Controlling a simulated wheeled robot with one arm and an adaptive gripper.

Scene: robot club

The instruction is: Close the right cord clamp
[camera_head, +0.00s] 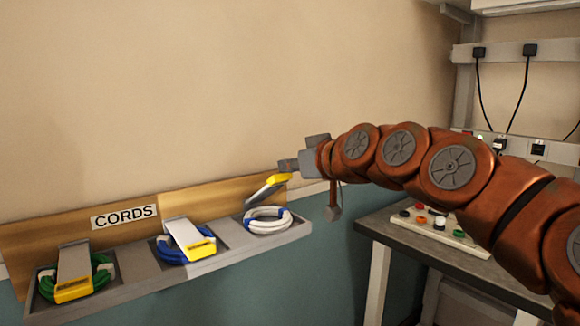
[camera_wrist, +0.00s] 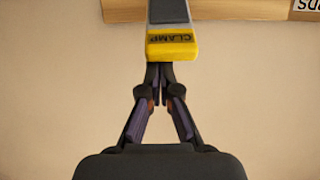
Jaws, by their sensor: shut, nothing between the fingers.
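The right cord clamp (camera_head: 268,187) is a grey lever with a yellow end, raised and tilted above a coil of white cord (camera_head: 267,219). In the wrist view its yellow end (camera_wrist: 172,46), marked CLAMP, is right in front of my fingertips. My gripper (camera_head: 284,166) is shut and empty, at the yellow end. I cannot tell whether the fingertips touch it. The middle clamp (camera_head: 184,235) lies down over blue cord (camera_head: 167,252). The left clamp (camera_head: 73,272) lies down over green cord (camera_head: 103,273).
The clamps are on a grey wall shelf (camera_head: 137,277) with a wooden back board (camera_head: 190,200) and a CORDS sign (camera_head: 124,216). A dark table (camera_head: 398,234) with a button panel (camera_head: 434,227) stands at the right below my arm. The wall above the shelf is clear.

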